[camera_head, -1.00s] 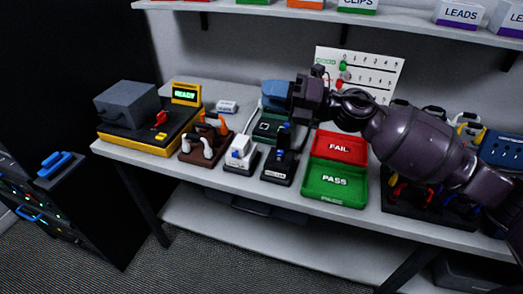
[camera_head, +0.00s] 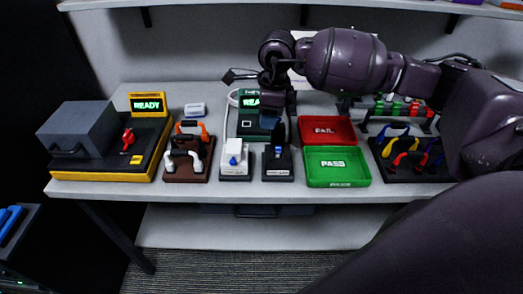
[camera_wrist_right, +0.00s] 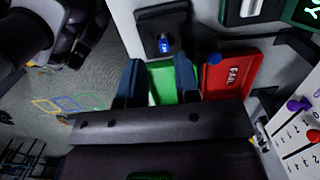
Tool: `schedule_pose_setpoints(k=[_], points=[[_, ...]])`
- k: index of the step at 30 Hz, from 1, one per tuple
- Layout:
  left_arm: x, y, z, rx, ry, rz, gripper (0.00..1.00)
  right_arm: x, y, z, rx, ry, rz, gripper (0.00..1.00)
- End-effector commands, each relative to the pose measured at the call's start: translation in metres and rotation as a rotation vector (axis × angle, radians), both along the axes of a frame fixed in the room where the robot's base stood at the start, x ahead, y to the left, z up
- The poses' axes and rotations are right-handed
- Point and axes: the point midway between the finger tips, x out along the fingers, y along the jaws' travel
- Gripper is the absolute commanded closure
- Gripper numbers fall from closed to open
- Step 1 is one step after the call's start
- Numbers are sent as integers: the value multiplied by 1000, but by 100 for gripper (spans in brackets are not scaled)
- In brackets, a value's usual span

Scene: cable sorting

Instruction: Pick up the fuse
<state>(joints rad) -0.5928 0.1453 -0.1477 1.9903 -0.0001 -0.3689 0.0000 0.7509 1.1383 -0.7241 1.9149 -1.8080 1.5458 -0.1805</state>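No part is plainly marked as the fuse. A black stand (camera_head: 277,166) with a small blue piece (camera_head: 279,150) in it stands at the middle of the table. In the right wrist view the blue piece (camera_wrist_right: 164,43) sits upright in the stand, beyond the fingertips. My right gripper (camera_head: 278,128) points down in the head view, just behind and above the stand, and hides part of it. In the wrist view its two fingers (camera_wrist_right: 159,72) are apart, with nothing held between them. My left gripper is not in view.
A white device (camera_head: 235,156) stands left of the stand. The red FAIL tray (camera_head: 326,142) and green PASS tray (camera_head: 337,180) are on its right. A READY tester (camera_head: 248,124) is behind it. A connector rack (camera_head: 188,172) and yellow-based machine (camera_head: 105,178) are farther left.

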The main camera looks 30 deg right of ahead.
Motion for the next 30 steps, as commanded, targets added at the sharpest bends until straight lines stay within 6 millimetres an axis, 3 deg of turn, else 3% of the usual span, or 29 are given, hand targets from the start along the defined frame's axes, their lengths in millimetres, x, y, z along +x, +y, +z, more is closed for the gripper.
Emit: schedule_pose_setpoints(k=[3,8,18,30], points=[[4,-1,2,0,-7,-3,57,-6,-12,-1,-72,33,10,70],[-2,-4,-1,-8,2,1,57,-9,-15,-6,-90,54,20,70],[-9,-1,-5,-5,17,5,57,-9,-14,-49,-85,54,20,70],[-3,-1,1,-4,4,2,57,-12,-18,-81,-85,55,19,70]])
